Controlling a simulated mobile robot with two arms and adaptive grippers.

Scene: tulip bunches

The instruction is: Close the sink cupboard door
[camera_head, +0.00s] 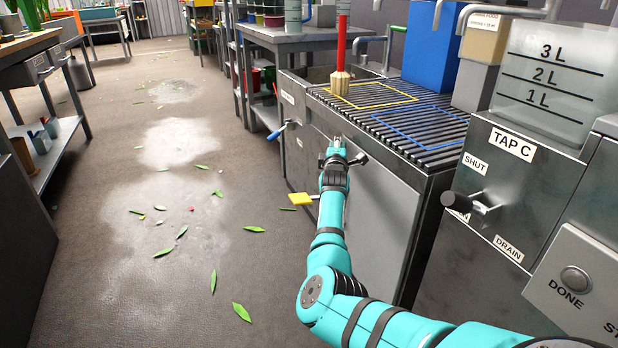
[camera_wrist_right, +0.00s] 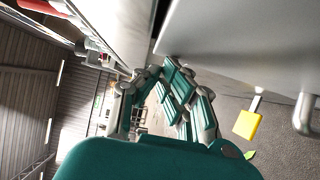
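The sink cupboard door (camera_head: 378,225) is a plain grey panel below the slatted draining rack. In the wrist view its grey face (camera_wrist_right: 245,40) fills the upper right, with a metal bar handle (camera_wrist_right: 305,115) at the right edge. A narrow dark gap shows beside the panel's left edge there; I cannot tell how far the door stands open. My right gripper (camera_head: 338,145) is at the door's upper left edge in the head view. Its fingertips (camera_wrist_right: 160,70) come together near that edge, empty; contact is unclear. My left gripper is not in view.
A yellow tag-like piece (camera_head: 300,198) sticks out low beside my right arm. A red-handled brush (camera_head: 341,75) stands on the draining rack (camera_head: 400,112). The floor at left is open, with scattered leaves.

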